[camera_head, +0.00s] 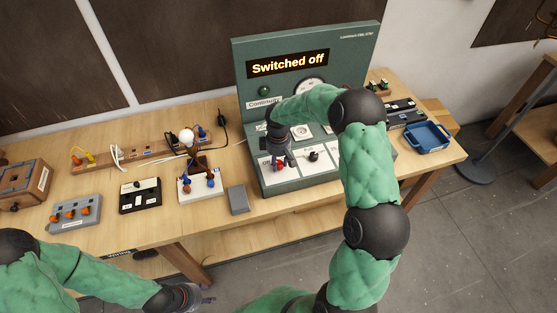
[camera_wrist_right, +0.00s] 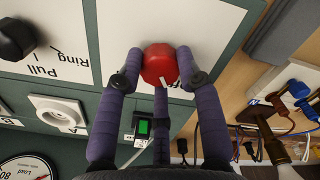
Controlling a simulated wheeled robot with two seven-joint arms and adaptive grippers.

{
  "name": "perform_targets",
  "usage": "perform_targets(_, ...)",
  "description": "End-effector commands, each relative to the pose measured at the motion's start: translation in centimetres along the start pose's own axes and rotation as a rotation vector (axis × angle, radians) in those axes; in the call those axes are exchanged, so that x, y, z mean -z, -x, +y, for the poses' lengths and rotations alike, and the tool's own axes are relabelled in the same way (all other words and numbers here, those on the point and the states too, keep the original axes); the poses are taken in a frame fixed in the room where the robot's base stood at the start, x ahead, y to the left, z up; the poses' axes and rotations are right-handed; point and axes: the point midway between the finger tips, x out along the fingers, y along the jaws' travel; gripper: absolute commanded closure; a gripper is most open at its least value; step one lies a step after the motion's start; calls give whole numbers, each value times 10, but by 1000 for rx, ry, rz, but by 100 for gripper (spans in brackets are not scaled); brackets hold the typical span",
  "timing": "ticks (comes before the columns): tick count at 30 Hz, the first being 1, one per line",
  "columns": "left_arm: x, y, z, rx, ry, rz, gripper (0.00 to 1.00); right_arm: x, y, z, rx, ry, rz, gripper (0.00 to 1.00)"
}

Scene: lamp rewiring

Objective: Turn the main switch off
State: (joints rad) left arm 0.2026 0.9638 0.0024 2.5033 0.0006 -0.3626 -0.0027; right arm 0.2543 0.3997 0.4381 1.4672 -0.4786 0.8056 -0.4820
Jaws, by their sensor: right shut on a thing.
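The main switch is a red knob (camera_wrist_right: 160,66) with a white pointer mark, on a white panel of the green test console (camera_head: 345,48). My right gripper (camera_wrist_right: 157,80) is shut on this knob, its purple fingers around it. In the head view my right gripper (camera_head: 279,162) is at the console's front left and mostly hides the knob. The console's display (camera_head: 288,63) reads "Switched off". My left gripper (camera_head: 196,297) is low at the front, off the table's edge, away from the console; its fingers are too small to judge.
A black knob (camera_head: 313,156) sits right of the red one. A lit bulb-shaped white lamp (camera_head: 187,136) stands on a wired board to the left. A grey block (camera_head: 238,199), black box (camera_head: 140,196), grey terminal box (camera_head: 75,213) and blue tray (camera_head: 427,137) are on the table (camera_head: 115,238).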

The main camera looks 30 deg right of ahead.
Motion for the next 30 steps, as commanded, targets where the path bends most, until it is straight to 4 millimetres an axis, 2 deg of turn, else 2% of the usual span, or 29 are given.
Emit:
perform_targets(12,0,7,2,0,0,0,60,2,3,1,-5,200,7,96)
perform_targets(29,0,7,3,0,0,0,60,3,2,1,-6,232,7,96)
perform_targets(30,0,7,3,0,0,0,60,3,2,1,-6,232,7,61)
